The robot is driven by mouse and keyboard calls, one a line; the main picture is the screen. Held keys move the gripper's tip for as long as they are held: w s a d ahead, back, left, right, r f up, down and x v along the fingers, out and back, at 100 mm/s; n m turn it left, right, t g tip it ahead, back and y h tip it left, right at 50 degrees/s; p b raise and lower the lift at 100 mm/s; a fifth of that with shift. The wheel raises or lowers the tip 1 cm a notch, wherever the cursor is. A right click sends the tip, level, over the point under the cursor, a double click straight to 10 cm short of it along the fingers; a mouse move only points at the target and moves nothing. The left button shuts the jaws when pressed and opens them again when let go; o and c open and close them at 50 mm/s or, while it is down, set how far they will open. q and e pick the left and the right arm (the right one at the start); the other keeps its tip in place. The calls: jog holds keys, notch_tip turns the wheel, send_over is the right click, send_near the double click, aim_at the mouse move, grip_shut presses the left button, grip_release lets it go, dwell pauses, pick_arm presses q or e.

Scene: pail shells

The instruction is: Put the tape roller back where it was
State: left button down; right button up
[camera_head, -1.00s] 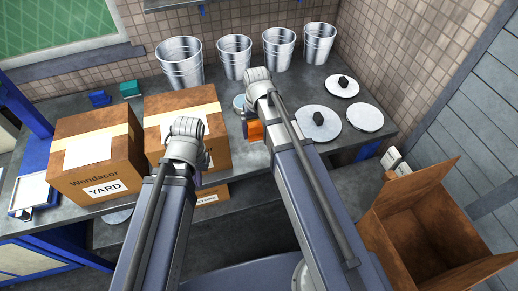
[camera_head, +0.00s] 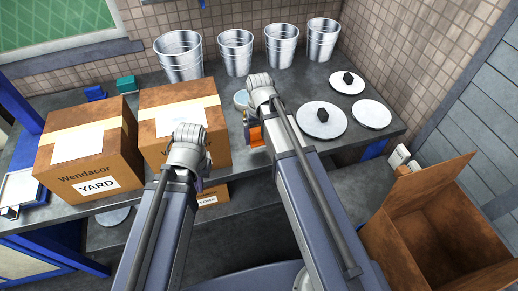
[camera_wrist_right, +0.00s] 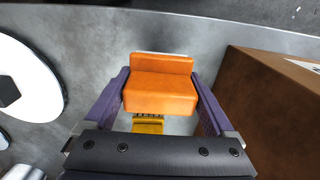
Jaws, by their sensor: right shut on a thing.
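The tape roller (camera_wrist_right: 160,88), an orange block with a yellow part below it, sits between the two purple fingers of my right gripper (camera_wrist_right: 161,80), which is shut on it. In the head view a bit of the orange tape roller (camera_head: 255,135) shows beside my right arm, over the worktop between the nearer carton and the round lids. I cannot tell whether it touches the worktop. My left gripper (camera_head: 199,185) is mostly hidden behind its own arm, in front of the cartons; only a purple edge shows.
Two cartons (camera_head: 90,150) stand on the left of the grey worktop (camera_head: 285,85). Several metal pails (camera_head: 281,45) line the back. Round lids (camera_head: 321,120) lie to the right. A round bluish item (camera_head: 240,99) lies behind the right gripper. An open carton (camera_head: 425,235) stands lower right.

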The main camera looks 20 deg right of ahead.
aim_at(259, 129)
jog(key=shift+f, duration=0.1)
notch_tip(259, 129, down, 4)
jog(key=b, duration=0.3)
jog(key=shift+b, duration=0.4)
jog(key=shift+r, duration=0.2)
jog(key=shift+f, duration=0.15)
jog(key=o, duration=1.5)
jog(key=shift+c, duration=0.2)
notch_tip(259, 129, up, 12)
jog(key=p, duration=1.2)
